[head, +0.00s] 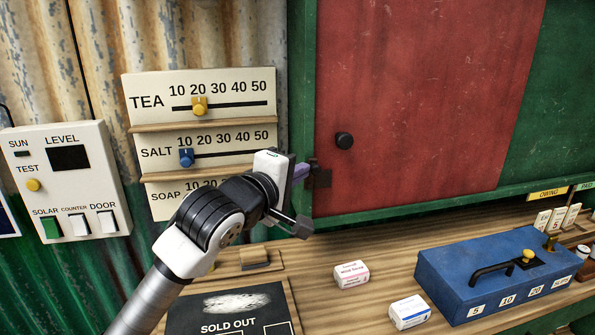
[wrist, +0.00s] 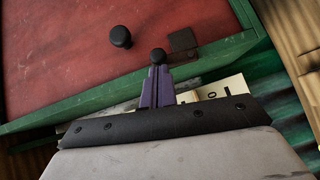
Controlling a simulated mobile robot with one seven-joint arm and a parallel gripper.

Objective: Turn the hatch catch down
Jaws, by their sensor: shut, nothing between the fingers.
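The red hatch (head: 420,100) is shut flat in its green frame and has a round black knob (head: 344,140). The knob also shows in the wrist view (wrist: 121,37). The dark catch plate (head: 321,178) is at the hatch's lower left edge in the head view; it also shows in the wrist view (wrist: 182,41). A small black ball (wrist: 158,56), seemingly the catch's handle end, is right at my fingertips. My gripper (wrist: 157,70) has purple fingers, shut with nothing between them. In the head view my gripper (head: 303,172) is just left of the catch. I cannot tell whether it touches.
Price sliders for tea (head: 200,106) and salt (head: 187,157) are on the wall behind my arm. A switch panel (head: 65,185) is at left. Below are a wooden counter (head: 340,310), two small boxes (head: 351,274) and a blue cash box (head: 440,285).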

